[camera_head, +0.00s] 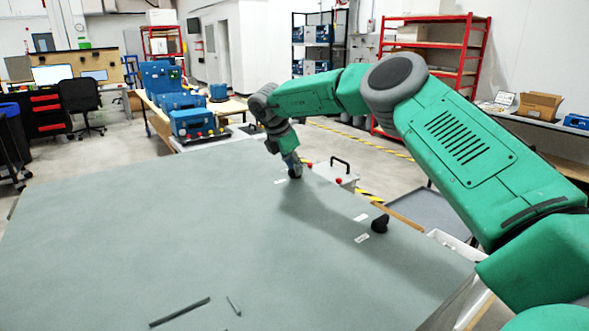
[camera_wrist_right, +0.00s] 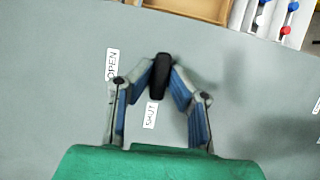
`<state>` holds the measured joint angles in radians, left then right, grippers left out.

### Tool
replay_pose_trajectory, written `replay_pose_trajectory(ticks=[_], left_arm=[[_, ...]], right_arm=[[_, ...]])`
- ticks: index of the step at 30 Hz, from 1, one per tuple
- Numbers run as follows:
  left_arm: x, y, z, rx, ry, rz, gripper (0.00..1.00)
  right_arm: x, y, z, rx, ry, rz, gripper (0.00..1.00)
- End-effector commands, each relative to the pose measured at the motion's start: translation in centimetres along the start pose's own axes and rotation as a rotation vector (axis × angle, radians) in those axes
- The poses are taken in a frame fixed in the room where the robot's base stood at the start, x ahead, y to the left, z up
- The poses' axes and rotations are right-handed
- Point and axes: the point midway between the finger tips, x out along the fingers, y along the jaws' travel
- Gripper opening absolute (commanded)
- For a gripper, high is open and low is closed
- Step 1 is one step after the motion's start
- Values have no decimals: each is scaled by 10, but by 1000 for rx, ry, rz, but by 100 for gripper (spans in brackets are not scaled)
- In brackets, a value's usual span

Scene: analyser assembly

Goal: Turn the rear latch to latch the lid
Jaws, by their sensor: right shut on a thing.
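The rear latch (camera_wrist_right: 160,78) is a black elongated knob on the grey lid (camera_head: 150,240). In the wrist view its lower end lies close to the SHUT label (camera_wrist_right: 150,114), and the OPEN label (camera_wrist_right: 112,64) is off to its left. My right gripper (camera_wrist_right: 161,70) is shut on the latch, one finger on each side. In the head view the right gripper (camera_head: 293,170) reaches down at the lid's far right edge and partly hides the latch. My left gripper is not in view.
A second black latch (camera_head: 380,224) stands nearer on the lid's right edge, with white labels beside it. A box with a black handle (camera_head: 341,172) sits beyond the edge. Two slots (camera_head: 180,312) mark the near lid. The lid's middle is clear.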

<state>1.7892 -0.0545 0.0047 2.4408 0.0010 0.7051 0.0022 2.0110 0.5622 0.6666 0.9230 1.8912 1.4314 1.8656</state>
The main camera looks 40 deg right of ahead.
Motion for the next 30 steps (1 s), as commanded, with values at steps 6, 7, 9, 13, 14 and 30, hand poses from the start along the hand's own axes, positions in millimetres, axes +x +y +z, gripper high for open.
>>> replay_pose_trajectory(ticks=[6,7,9,13,14,30], left_arm=[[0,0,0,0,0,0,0],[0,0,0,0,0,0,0],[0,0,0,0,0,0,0],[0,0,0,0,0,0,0],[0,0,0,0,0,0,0],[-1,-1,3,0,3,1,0]], right_arm=[[1,0,-2,5,3,-1,0],[1,0,-2,5,3,-1,0],[1,0,-2,4,3,-1,0],[1,0,-2,4,3,-1,28],[1,0,-2,4,3,-1,34],[-30,1,-2,5,1,4,34]])
